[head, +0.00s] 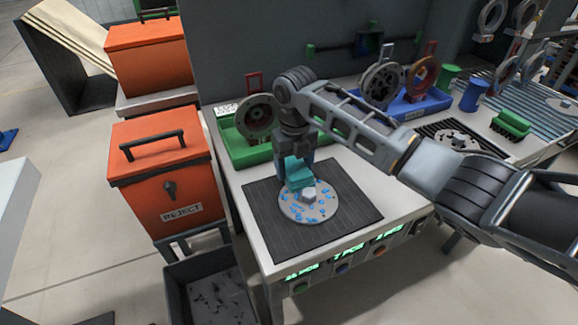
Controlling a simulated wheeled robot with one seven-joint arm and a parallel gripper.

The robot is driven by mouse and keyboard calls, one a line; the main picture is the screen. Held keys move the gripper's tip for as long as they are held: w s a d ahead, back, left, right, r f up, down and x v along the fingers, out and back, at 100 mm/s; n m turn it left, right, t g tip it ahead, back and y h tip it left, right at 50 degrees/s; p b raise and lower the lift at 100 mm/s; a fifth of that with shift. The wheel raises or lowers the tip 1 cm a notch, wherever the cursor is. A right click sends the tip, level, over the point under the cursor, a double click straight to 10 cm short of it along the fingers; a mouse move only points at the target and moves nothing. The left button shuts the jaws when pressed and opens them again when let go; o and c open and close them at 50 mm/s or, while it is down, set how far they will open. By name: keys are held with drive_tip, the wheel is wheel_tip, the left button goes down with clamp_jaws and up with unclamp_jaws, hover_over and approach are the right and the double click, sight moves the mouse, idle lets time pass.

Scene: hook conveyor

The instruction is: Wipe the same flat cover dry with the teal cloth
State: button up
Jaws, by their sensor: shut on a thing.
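The flat cover (322,211) is a pale grey disc lying on a dark ribbed mat (265,223) near the front of the bench. Blue wet-looking spots are scattered over its face, and a raised pale hub stands near its middle. My gripper (299,172) points down above the back-left part of the cover and is shut on the teal cloth (300,181). The cloth hangs at the cover's back-left side by the hub. I cannot tell whether it touches the surface. My gripper and the cloth hide part of the cover's back edge.
A green tray (240,152) with a round part stands behind the mat. A blue tray (425,106) holds more round parts, with a green brush (511,124) to its right. An orange reject bin (165,180) stands left of the bench. The mat's front is clear.

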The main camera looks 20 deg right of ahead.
drive_tip(key=shift+d+f, duration=0.15)
drive_tip(key=shift+d, duration=1)
drive_tip(key=shift+a, duration=2.2)
drive_tip(key=shift+d, duration=2.25)
drive_tip(key=shift+p, duration=0.35)
wheel_tip(320, 180, up, 6)
drive_tip(key=p, duration=0.4)
